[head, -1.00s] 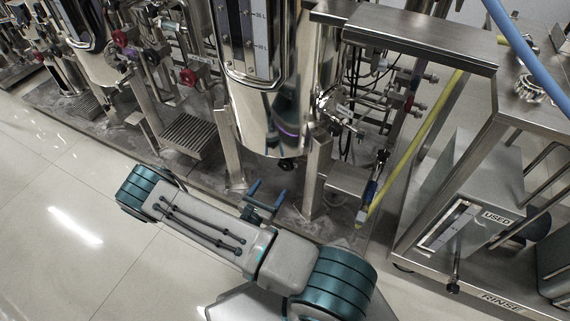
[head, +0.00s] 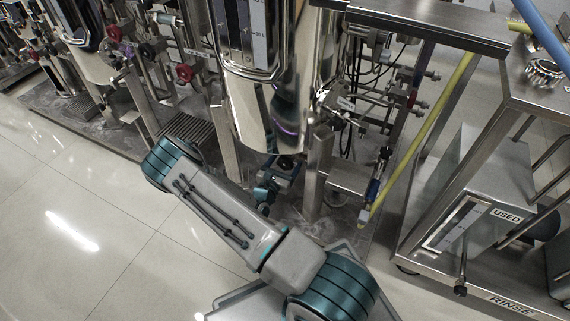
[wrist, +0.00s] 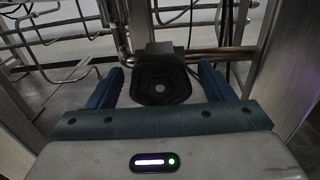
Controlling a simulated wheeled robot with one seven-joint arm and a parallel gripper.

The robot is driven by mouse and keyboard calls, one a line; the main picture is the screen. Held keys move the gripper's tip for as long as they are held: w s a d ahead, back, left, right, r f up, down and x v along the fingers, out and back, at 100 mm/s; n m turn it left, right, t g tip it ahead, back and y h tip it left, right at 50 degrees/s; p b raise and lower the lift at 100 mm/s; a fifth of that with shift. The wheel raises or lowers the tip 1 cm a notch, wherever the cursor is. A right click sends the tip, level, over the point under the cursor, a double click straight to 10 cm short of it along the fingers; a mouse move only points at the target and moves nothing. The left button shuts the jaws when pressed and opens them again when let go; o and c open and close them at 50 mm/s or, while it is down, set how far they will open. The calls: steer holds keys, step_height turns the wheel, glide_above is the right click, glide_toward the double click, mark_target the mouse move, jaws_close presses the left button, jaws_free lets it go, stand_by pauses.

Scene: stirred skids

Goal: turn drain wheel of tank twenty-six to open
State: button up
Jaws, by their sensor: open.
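A black, roughly octagonal drain wheel (wrist: 160,82) with a round centre faces the wrist camera. In the head view it sits in shadow under the shiny steel tank (head: 262,115), largely hidden by my gripper (head: 279,176). In the wrist view my gripper (wrist: 161,70) is open, with one blue finger on each side of the wheel. Gaps show between the fingers and the wheel's rim; I cannot tell whether the wheel lies fully between the fingertips in depth. No tank number is readable.
Steel skid legs (head: 318,172) stand close on both sides of my gripper. A yellow pole (head: 423,138) and a steel cart (head: 487,205) marked USED and RINSE are at right. Red-knobbed valves (head: 184,72) are at left. Tiled floor (head: 70,195) at left is clear.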

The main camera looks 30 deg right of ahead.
steer(key=c, duration=1)
steer(key=shift+o, duration=0.2)
